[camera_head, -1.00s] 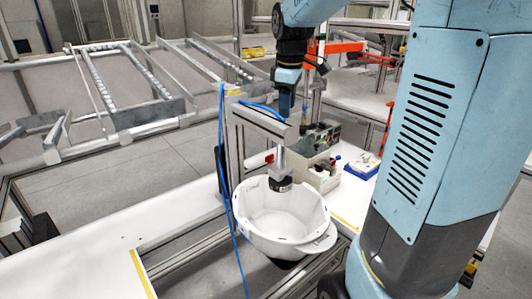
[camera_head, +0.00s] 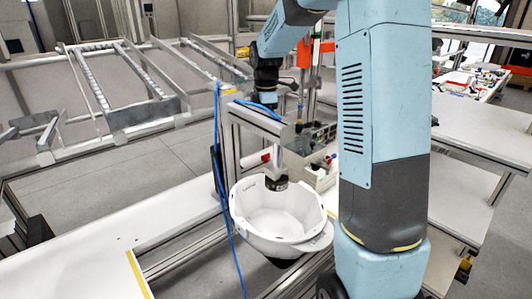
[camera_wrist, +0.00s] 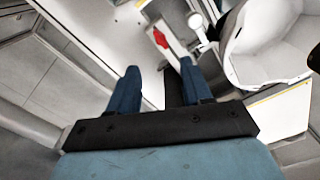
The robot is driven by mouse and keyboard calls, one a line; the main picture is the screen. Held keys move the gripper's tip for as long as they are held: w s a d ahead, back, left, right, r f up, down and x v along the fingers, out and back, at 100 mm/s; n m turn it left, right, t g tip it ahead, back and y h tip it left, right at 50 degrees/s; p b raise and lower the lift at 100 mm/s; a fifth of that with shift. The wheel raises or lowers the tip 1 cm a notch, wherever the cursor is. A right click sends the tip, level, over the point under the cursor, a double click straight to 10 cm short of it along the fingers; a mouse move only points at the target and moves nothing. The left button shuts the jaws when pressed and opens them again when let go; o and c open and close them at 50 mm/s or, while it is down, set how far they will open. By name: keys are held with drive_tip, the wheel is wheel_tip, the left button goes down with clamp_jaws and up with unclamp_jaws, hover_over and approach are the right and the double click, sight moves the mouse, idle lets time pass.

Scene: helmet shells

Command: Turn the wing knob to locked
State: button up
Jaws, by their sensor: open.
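A small red part (camera_head: 266,157), which looks like the wing knob, shows beside the upright post of the metal fixture (camera_head: 232,140). In the wrist view a red part (camera_wrist: 161,39) sits on a pale bar beyond my fingertips; its lock position cannot be told. My gripper (camera_wrist: 160,66) is open, with its two blue fingers apart and nothing between them. The red part shows ahead of the gap, apart from the fingers. In the head view my wrist is above and behind the fixture, and the fingertips are hard to make out. A white helmet shell (camera_head: 278,225) sits under the fixture's arm.
The shell's white edge (camera_wrist: 232,55) is close to the right of my gripper in the wrist view. A blue cable (camera_head: 221,160) hangs along the post. Small boxes (camera_head: 320,172) stand behind the shell. The white bench (camera_head: 100,260) at left is mostly bare.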

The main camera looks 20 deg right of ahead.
sight(266, 158)
wheel_tip(266, 158, down, 11)
drive_tip(key=shift+f, duration=0.15)
idle(0.4)
clamp_jaws()
idle(0.3)
